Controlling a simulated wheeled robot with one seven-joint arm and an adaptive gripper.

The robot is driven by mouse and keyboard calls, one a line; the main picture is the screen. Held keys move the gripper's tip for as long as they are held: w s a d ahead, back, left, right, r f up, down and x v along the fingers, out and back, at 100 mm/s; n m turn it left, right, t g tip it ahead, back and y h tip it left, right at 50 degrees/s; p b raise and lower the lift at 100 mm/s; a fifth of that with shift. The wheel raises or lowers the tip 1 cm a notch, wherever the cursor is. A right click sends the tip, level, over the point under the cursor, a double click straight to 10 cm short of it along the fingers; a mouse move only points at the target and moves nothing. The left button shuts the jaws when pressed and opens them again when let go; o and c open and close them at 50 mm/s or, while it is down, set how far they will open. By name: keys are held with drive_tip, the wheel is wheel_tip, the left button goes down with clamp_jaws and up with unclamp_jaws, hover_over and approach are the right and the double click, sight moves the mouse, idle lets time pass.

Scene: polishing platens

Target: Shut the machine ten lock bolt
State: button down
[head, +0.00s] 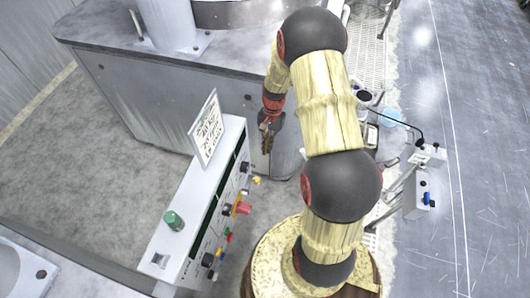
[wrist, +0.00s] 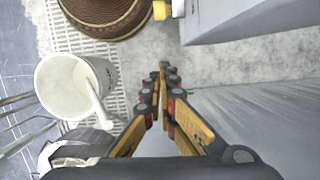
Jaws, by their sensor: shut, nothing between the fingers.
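My gripper (head: 266,140) hangs below the forearm, beside the right end of the grey machine cabinet (head: 150,95). In the wrist view its two yellow-and-black fingers meet at the tips (wrist: 164,70), with nothing held between them. The fingertips are above the pale floor, and I see them touching nothing. I cannot make out a lock bolt in either view. A sign card (head: 207,128) stands on the control console (head: 190,185), but its writing is too small to read.
The console's sloping face carries several knobs and buttons, including a red one (head: 243,208). A white bucket (wrist: 75,85) with a handle in it stands left of the fingers on a white grating (wrist: 125,55). A small grey switch box (head: 418,195) stands at the right. Clear floor (head: 70,165) lies left of the console.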

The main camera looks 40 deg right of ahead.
sight(259, 180)
drive_tip(key=s+a+f+b, duration=0.3)
drive_tip(key=a+f+b, duration=0.1)
drive_tip(key=f, duration=0.3)
drive_tip(key=shift+s+a+f, duration=0.2)
drive_tip(key=shift+s+a, duration=0.1)
drive_tip(key=shift+a, duration=0.2)
drive_tip(key=s+a, duration=0.1)
drive_tip(key=s+a+p, duration=0.1)
drive_tip(key=a, duration=0.1)
drive_tip(key=shift+s+a+r, duration=0.15)
drive_tip(key=shift+s, duration=0.15)
drive_tip(key=shift+s+a+p, duration=0.2)
drive_tip(key=shift+a+p, duration=0.05)
drive_tip(key=shift+p, duration=0.05)
